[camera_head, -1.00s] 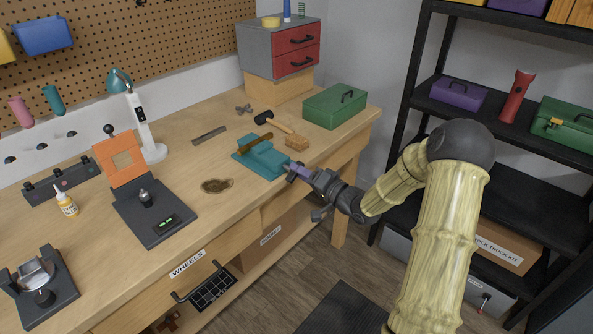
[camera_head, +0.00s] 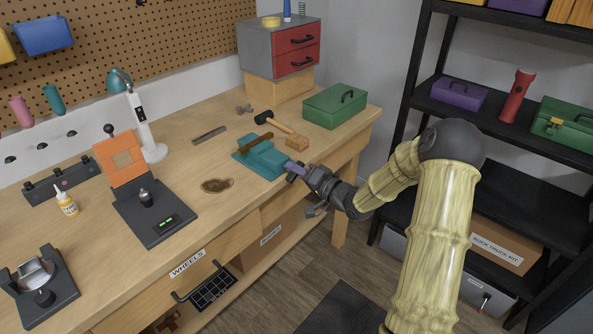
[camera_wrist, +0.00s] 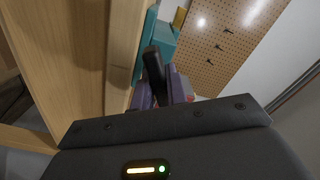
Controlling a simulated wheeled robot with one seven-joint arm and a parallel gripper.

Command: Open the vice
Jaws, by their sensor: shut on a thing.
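The teal vice (camera_head: 262,160) sits on the workbench near its front edge, with a brown strip along its top between the jaws. My gripper (camera_head: 296,171), with purple fingers, is at the front end of the vice, over the bench edge. In the wrist view my gripper (camera_wrist: 163,92) is shut on the black vice handle (camera_wrist: 153,68), which stands out between the fingers. Part of the teal vice body (camera_wrist: 160,45) shows beyond it. In the head view the handle is mostly hidden by my gripper.
A mallet (camera_head: 284,130) lies behind the vice, with a green toolbox (camera_head: 335,107) to the right. A metal bar (camera_head: 209,134) and a brown stain (camera_head: 217,185) lie on the workbench (camera_head: 215,215) to the left. A black shelf (camera_head: 475,125) stands on the right.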

